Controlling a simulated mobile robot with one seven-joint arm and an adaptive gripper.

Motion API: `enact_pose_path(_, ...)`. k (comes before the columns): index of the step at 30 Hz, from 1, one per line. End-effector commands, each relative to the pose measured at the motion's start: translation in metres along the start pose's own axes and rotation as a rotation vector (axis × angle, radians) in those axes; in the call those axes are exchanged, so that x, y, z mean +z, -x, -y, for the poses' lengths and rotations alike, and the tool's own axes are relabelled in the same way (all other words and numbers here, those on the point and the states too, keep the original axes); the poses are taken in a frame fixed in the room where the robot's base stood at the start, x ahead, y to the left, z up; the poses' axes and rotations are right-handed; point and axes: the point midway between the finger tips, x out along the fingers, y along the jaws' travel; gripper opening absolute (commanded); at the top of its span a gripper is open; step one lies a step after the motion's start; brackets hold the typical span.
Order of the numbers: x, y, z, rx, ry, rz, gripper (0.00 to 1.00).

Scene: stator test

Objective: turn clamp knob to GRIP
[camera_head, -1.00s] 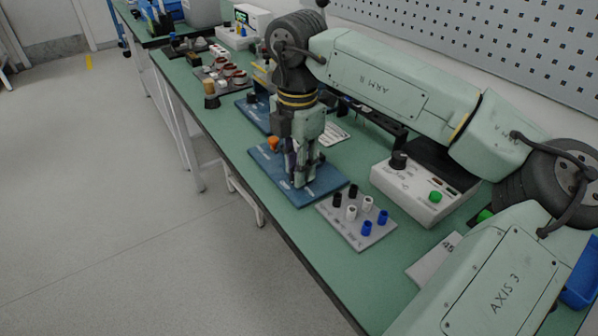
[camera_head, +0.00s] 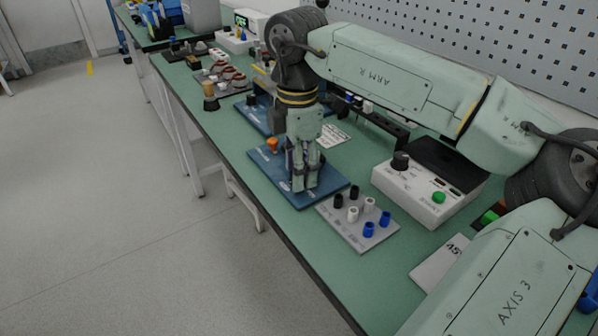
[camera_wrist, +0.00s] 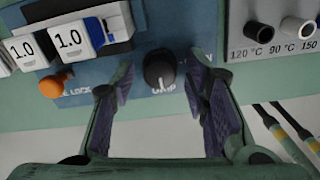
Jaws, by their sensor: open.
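The clamp knob (camera_wrist: 160,68) is black and round, with a pale pointer mark on its lower side in the wrist view. It stands on a blue base plate (camera_wrist: 95,75), beside a label partly readable as GRIP. My gripper (camera_wrist: 161,82) is open, with one dark padded finger on each side of the knob and a visible gap to it on both sides. In the head view my gripper (camera_head: 306,186) points down over the blue plate (camera_head: 262,168), and its fingers hide the knob.
An orange knob (camera_wrist: 56,82) is left of the fingers, by a label ending in LOCK. White blocks marked 1.0 (camera_wrist: 70,38) sit behind it. A grey plate with several coloured posts (camera_head: 357,235) and a white control box (camera_head: 410,195) stand to the right.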

Motion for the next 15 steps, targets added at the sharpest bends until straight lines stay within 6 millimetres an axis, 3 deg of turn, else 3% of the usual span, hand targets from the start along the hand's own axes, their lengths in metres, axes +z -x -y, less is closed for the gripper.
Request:
enact_pose_path(5,0.000,0.014,0.000,0.001,0.000,0.001,0.42)
enact_pose_path(15,0.000,0.060,0.000,0.000,-0.001,0.001,0.42)
